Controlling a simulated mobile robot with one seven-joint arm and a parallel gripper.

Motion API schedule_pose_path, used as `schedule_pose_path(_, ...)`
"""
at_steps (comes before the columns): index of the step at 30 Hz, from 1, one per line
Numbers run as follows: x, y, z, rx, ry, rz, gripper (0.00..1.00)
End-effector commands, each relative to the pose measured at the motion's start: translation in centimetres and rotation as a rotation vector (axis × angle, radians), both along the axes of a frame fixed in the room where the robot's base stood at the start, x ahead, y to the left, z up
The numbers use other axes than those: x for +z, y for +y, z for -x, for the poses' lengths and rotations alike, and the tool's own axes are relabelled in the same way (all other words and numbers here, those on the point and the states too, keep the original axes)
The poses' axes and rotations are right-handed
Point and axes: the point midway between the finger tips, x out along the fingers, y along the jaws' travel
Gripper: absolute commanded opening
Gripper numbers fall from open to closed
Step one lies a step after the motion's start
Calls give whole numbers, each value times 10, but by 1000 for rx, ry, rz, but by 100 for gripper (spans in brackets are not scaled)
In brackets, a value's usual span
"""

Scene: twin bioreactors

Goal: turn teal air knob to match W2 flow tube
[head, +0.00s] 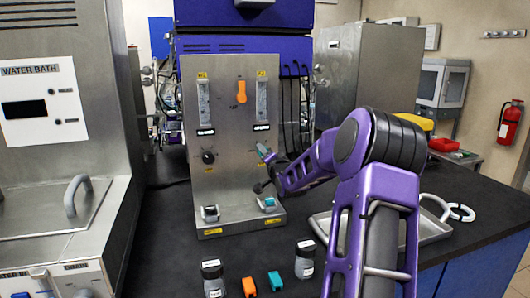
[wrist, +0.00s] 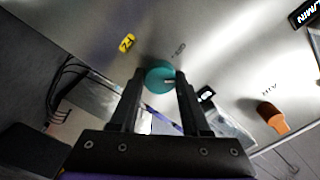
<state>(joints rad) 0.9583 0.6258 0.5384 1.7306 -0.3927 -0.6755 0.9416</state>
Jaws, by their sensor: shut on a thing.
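The teal air knob (wrist: 157,74) is on the steel panel, between the two black fingers of my gripper (wrist: 160,80) in the wrist view. The gripper is shut on it. A pale mark shows on the knob's face; its exact setting is hard to read. In the head view my gripper (head: 265,154) is at the panel's right side, below the right flow tube (head: 262,101), and my arm comes in from the right. A left flow tube (head: 204,103) stands opposite. The tube labels and float levels are too small to read.
An orange knob (head: 241,92) sits between the tubes and a black knob (head: 208,157) is at lower left of the panel. Bottles (head: 212,277) and orange and teal clips (head: 249,287) stand on the front of the bench. A metal tray (head: 432,229) is at right.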

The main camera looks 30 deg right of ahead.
Motion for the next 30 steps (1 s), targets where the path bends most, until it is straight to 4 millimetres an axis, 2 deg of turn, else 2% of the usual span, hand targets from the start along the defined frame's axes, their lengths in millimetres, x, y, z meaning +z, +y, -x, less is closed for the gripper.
schedule_pose_path(12,0,-1,0,0,-61,-236,0)
schedule_pose_path(30,-1,0,0,0,-76,-292,0)
